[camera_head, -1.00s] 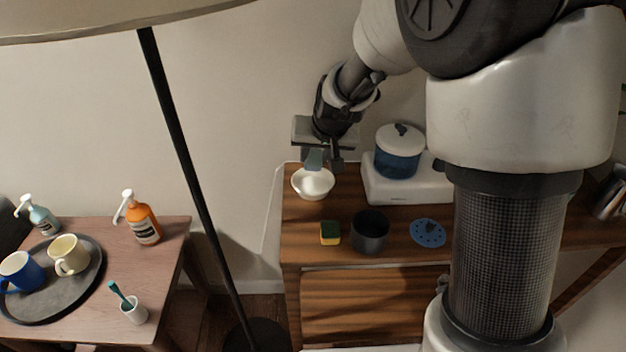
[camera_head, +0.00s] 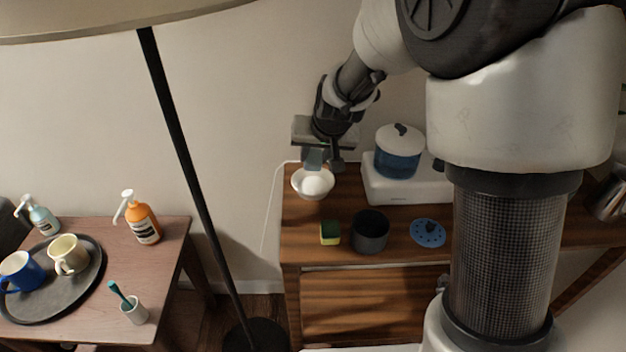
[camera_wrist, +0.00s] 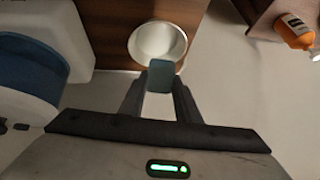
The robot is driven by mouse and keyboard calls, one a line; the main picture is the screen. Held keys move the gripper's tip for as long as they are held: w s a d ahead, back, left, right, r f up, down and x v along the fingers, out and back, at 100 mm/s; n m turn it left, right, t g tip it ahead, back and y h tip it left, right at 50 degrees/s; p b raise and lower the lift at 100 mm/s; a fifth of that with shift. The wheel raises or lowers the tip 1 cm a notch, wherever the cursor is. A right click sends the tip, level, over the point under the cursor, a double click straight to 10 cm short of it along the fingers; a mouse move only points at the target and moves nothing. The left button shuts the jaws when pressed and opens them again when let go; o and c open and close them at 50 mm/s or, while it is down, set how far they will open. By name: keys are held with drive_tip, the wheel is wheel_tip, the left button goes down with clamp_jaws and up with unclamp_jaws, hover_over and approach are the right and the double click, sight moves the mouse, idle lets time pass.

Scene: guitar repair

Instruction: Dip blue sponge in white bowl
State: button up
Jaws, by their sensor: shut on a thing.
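The blue sponge (camera_wrist: 161,75) is held between the two fingers of my gripper (camera_wrist: 160,95). In the head view, the sponge (camera_head: 314,157) hangs below my gripper (camera_head: 324,160), right over the back part of the white bowl (camera_head: 305,190). The bowl stands on the wooden shelf top, near its left end. In the wrist view the bowl (camera_wrist: 148,32) lies just beyond the sponge tip, which overlaps its near rim. I cannot tell whether the sponge touches the bowl or what is in it.
A white appliance with a blue pot (camera_head: 397,160) stands right of the bowl. A yellow-green sponge (camera_head: 330,232), a dark cup (camera_head: 370,235) and a blue perforated disc (camera_head: 428,233) lie in front. A lamp pole (camera_head: 190,180) stands left; a side table (camera_head: 170,260) holds bottles and mugs.

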sight(315, 160)
drive_tip(key=shift+r, duration=0.1)
idle(0.3)
wheel_tip(315, 160, up, 4)
drive_tip(key=p, duration=0.3)
idle(0.6)
drive_tip(key=s+d, duration=1)
drive_tip(key=d, duration=0.1)
wheel_tip(315, 160, up, 18)
drive_tip(key=p, duration=1.9)
drive_tip(key=shift+d+n, duration=0.15)
drive_tip(key=shift+n, duration=0.25)
